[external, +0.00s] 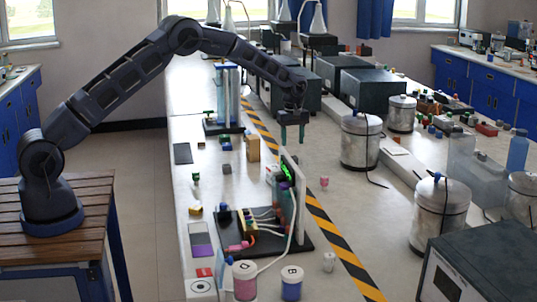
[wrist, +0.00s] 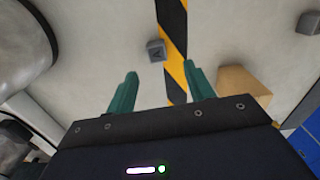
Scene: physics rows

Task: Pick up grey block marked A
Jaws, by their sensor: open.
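The grey block (wrist: 155,50) lies on the pale bench top at the edge of the striped tape in the wrist view. A dark mark shows on its face, too small to read surely. I cannot make the block out in the external view. My gripper (wrist: 160,69) is open and empty, its two green fingers spread apart. In the wrist view the block appears beyond the fingertips, between their lines and nearer the left finger. In the external view my gripper (external: 292,132) points down above the bench, beside the upright panel with a green display.
A tan block (wrist: 240,85) stands right of the tape in the wrist view; it also shows in the external view (external: 253,148). Another grey block (wrist: 309,22) lies at upper right. A metal canister (external: 360,142) and the upright display panel (external: 288,172) stand near my gripper.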

